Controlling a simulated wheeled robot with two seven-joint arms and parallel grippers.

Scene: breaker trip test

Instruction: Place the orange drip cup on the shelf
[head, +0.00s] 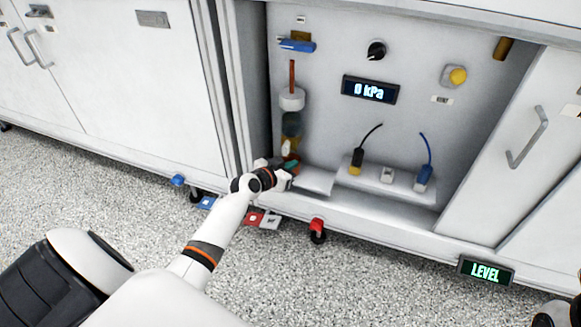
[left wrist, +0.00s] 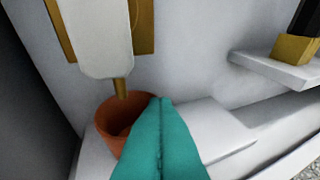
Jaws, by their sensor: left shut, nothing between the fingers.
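The orange drip cup (left wrist: 112,112) stands upright in the left wrist view, under a thin brass spout (left wrist: 121,88) that ends at or just inside its mouth. My left gripper (left wrist: 160,103) has teal fingers, shut with nothing between them, in front of the cup's right side. The fingers overlap the cup's rim in the picture; whether they touch it I cannot tell. In the head view my left gripper (head: 292,167) is low at the left of the open cabinet bay, and the cup is mostly hidden there. A low white ledge (left wrist: 212,132) lies right of the cup. My right gripper is not seen.
A raised shelf (head: 405,188) to the right carries a yellow and a blue wired plug with a white block between. A pressure display (head: 370,90) reads 0 kPa. The bay's left wall (head: 256,80) is close to my left gripper.

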